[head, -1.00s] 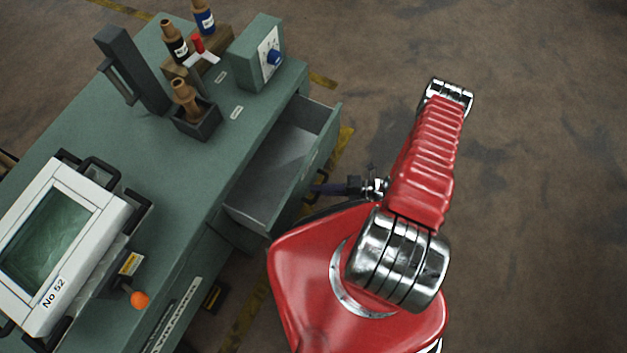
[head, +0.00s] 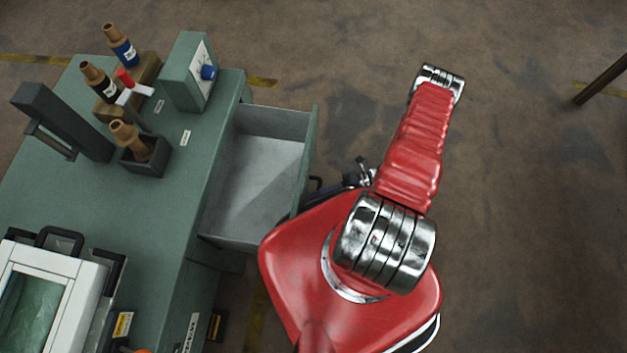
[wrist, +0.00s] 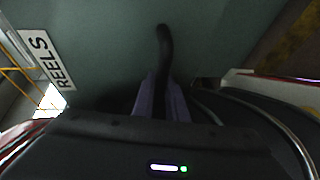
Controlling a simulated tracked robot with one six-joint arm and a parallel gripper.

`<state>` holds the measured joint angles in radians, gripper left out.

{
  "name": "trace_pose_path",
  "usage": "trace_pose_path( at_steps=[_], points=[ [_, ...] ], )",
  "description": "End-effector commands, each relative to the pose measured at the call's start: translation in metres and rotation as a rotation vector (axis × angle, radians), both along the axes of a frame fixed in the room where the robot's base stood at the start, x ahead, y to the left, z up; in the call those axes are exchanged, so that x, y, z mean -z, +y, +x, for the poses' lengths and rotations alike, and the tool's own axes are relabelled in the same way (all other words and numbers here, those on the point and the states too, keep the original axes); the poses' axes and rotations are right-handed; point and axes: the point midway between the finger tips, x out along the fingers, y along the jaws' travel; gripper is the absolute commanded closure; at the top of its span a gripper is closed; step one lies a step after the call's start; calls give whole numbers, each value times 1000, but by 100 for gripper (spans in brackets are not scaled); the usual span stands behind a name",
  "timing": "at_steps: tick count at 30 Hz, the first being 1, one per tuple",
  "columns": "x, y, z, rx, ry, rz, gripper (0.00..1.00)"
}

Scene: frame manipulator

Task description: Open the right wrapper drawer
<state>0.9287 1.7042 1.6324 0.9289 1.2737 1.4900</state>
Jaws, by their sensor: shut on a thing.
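The green drawer (head: 262,160) stands well out from the right side of the green cabinet in the head view. Its grey inside is visible and looks empty. Its dark handle (head: 316,183) is on the outer face. My gripper (head: 335,187) is at this handle, partly hidden by my red arm. In the wrist view, the purple-grey fingers of my gripper (wrist: 165,98) are shut on the dark curved handle (wrist: 165,48), in front of a green panel. A white label reading "REELS" (wrist: 46,60) shows to the left.
The cabinet top (head: 140,210) carries several bottles, a dark holder (head: 146,160), a green control box with a blue knob (head: 190,75) and a white framed screen unit (head: 75,290). Open floor (head: 530,220) lies to the right. A dark pole (head: 602,80) stands at the far right.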

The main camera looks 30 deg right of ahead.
Motion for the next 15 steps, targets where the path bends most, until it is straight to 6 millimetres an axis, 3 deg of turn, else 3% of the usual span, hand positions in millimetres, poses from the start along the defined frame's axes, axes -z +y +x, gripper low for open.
trace_pose_path(
  at_steps=[4,5,8,15],
  points=[
    [3,1,-1,-5,4,-7,100],
    [3,1,-1,-5,4,-7,87],
    [2,1,-1,-4,2,-6,80],
    [1,0,0,-3,1,-5,80]
  ],
)
